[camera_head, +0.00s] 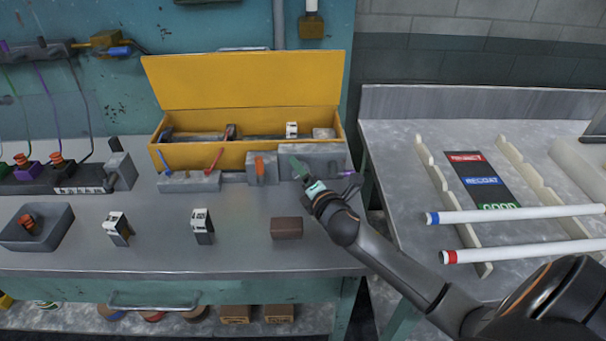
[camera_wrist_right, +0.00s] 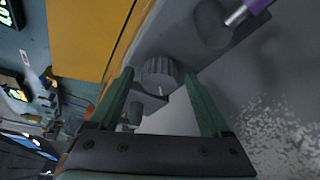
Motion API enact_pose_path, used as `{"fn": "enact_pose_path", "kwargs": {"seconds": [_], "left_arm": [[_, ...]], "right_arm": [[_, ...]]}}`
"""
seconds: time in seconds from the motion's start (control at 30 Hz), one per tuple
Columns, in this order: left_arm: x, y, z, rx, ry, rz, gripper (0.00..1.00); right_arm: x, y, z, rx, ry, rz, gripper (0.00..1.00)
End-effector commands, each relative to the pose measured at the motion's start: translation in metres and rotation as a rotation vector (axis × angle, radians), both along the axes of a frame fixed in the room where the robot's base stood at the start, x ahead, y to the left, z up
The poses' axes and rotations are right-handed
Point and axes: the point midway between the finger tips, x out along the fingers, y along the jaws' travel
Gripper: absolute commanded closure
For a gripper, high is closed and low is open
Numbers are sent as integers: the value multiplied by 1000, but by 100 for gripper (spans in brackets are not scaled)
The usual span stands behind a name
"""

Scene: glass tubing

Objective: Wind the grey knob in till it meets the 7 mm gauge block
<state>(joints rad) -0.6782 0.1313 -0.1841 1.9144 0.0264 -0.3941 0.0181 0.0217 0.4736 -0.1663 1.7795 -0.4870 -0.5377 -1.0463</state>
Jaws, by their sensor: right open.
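In the right wrist view the grey ribbed knob (camera_wrist_right: 158,72) stands out from a grey housing. My right gripper (camera_wrist_right: 159,78) is open, with its green fingers on either side of the knob; I cannot tell if they touch it. In the head view my right gripper (camera_head: 300,167) is at the front of the grey fixture (camera_head: 312,152), and the knob is hidden or too small to make out. Small black-and-white pieces stand on the bench, one at left (camera_head: 117,228) and one at centre (camera_head: 202,226); their markings are unreadable, so I cannot pick out the 7 mm gauge block.
An open yellow case (camera_head: 243,80) stands behind the fixture. A purple-handled part (camera_head: 348,177) juts out beside my right gripper. A brown block (camera_head: 286,228) lies in front. A grey tray (camera_head: 37,228) sits at left. White tubes (camera_head: 520,214) rest on the right table.

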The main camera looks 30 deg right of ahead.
Motion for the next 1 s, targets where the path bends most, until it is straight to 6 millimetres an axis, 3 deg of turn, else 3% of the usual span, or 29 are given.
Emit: {"fn": "enact_pose_path", "kwargs": {"seconds": [0.27, 0.7, 1.0], "left_arm": [[0, 0, 1, 0, 0, 0, 20], [0, 0, 0, 0, 1, 0, 20], [0, 0, -1, 0, 1, 0, 20]], "right_arm": [[-16, 3, 2, -1, 1, 2, 19], [-95, 19, 16, 1, 2, 1, 19], [-119, 24, 22, 1, -1, -1, 19]]}}
